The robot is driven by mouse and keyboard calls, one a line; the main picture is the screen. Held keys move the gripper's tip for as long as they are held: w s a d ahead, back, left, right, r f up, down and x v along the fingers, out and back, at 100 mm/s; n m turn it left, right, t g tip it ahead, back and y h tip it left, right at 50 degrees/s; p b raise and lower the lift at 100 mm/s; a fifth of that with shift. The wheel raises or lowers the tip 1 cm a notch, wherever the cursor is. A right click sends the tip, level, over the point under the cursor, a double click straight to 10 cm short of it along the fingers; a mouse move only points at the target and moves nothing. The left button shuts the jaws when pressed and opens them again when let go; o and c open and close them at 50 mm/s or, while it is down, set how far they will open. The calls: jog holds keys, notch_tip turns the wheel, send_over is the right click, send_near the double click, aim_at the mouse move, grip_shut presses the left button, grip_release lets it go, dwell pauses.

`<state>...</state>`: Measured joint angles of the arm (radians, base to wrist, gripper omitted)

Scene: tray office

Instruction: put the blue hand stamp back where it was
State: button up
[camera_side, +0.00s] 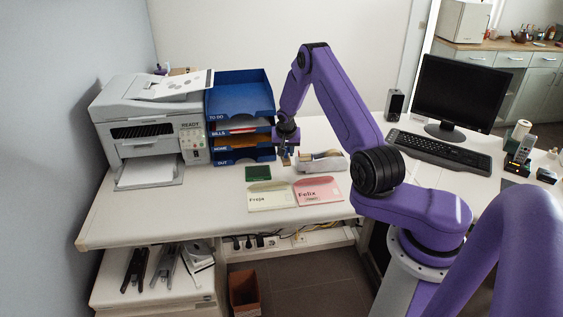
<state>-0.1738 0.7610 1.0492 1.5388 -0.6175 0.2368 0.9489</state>
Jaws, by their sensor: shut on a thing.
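My gripper (287,152) points down over the desk, just right of the letter trays. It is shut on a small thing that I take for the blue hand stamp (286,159). Only a little of the stamp shows between and below the fingers. I cannot tell whether its bottom touches the desk. A dark green flat pad (258,173) lies on the desk to the left and in front of the gripper.
Blue stacked letter trays (240,92) stand behind left, beside a printer (150,125). A clear holder (322,162) sits close right of the gripper. A cream envelope (270,198) and a pink envelope (318,191) lie in front. The desk's left front is clear.

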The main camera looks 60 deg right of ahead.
jog(key=w+f, duration=0.1)
jog(key=d+f, duration=0.1)
jog(key=w+f, duration=0.1)
jog(key=shift+w+d+f, duration=0.25)
jog(key=shift+w+f, duration=0.05)
jog(key=shift+w, duration=0.05)
jog(key=shift+w+f, duration=0.1)
jog(key=shift+f, duration=1.55)
jog(key=shift+f, duration=0.1)
jog(key=o, duration=0.9)
jog(key=shift+c, duration=0.2)
